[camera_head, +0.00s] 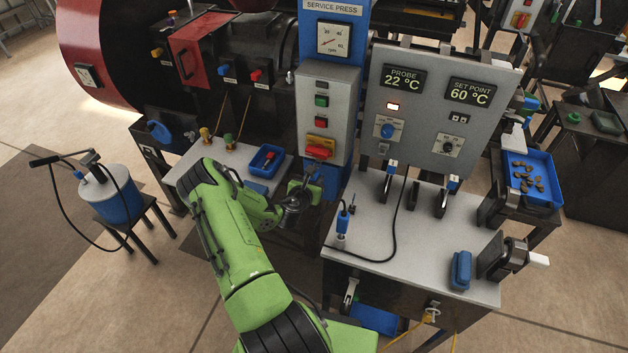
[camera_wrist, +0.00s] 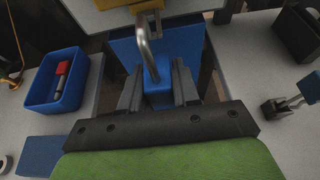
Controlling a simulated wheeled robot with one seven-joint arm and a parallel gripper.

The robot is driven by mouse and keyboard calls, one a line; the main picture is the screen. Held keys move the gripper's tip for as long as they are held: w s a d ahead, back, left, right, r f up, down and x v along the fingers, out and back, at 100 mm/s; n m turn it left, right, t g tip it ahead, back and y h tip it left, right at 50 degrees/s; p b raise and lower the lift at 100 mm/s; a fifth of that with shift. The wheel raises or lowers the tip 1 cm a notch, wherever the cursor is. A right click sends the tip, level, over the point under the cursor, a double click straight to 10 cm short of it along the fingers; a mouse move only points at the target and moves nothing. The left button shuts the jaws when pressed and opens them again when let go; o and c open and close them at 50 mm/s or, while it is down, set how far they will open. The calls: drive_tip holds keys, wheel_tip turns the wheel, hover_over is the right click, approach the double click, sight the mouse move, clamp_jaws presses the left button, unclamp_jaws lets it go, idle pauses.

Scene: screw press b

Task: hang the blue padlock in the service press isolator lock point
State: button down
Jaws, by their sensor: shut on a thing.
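My gripper (camera_wrist: 158,92) is shut on the blue padlock (camera_wrist: 160,96), whose body sits between the two dark fingers in the wrist view. Its steel shackle (camera_wrist: 152,50) points up and away from the fingers. The shackle's top is close to a grey metal tab (camera_wrist: 150,17) under a yellow part (camera_wrist: 131,4) at the top edge. I cannot tell whether the shackle passes through the tab. In the head view the service press isolator (camera_head: 320,147), red on yellow, is low on the grey control box. My gripper (camera_head: 306,188) is just below it; the padlock is not clear there.
A blue tray (camera_wrist: 47,100) with a red and black item lies left of my gripper. The blue press column (camera_wrist: 187,45) is close behind the padlock. To the right, a grey bench (camera_head: 375,240) carries a cable, a blue-handled tool (camera_head: 342,222) and dark upright brackets.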

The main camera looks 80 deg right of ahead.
drive_tip(key=shift+d+r, duration=0.1)
drive_tip(key=shift+d, duration=0.05)
drive_tip(key=shift+s+d+p, duration=0.1)
drive_tip(key=shift+d+p, duration=0.35)
drive_tip(key=shift+d, duration=0.2)
drive_tip(key=shift+f, duration=0.2)
drive_tip(key=shift+f+b, duration=0.65)
drive_tip(key=shift+r, duration=0.15)
drive_tip(key=c, duration=0.7)
unclamp_jaws()
drive_tip(key=shift+c, duration=0.2)
